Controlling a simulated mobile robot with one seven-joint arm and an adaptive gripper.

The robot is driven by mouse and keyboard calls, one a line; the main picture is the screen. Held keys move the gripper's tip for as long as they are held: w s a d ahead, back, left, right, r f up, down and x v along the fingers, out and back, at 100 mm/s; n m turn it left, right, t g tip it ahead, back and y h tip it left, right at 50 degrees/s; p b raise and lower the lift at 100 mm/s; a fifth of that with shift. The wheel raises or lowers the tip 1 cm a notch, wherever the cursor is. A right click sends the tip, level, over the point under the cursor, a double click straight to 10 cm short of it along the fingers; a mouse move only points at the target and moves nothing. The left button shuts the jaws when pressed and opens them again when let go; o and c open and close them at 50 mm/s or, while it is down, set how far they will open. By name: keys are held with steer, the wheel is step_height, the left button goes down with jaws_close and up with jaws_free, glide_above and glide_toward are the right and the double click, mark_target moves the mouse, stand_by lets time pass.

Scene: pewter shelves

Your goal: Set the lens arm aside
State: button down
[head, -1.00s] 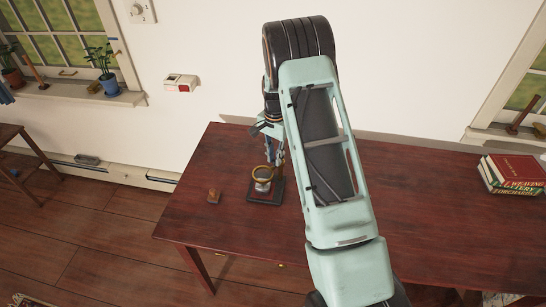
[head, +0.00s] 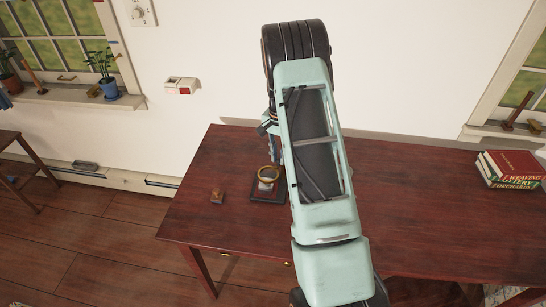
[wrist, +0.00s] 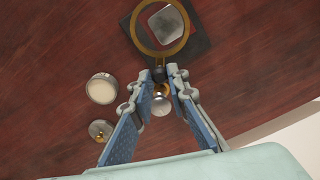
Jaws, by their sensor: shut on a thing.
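The lens arm has a brass ring (wrist: 160,22) on a short dark stem. In the wrist view the ring lies over a dark square base with a pale metal square showing through it. The brass ring also shows in the head view (head: 268,173), over the dark base (head: 268,195) near the table's left end. My gripper (wrist: 163,77) has its blue-padded fingers closed about the dark stem at the ring's near side. In the head view my arm hides most of the gripper. Whether the ring touches the base is unclear.
In the wrist view a round pale-filled tin (wrist: 102,88), a small metal lid (wrist: 101,131) and a silver knob (wrist: 160,103) show near my fingers. Books (head: 510,170) lie at the table's right; its front left is clear.

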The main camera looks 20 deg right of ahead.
steer(key=c, duration=1.8)
jaws_free()
steer(key=shift+c, duration=0.2)
steer(key=shift+r, duration=0.1)
step_height(320, 180, up, 12)
steer(key=shift+c, duration=0.2)
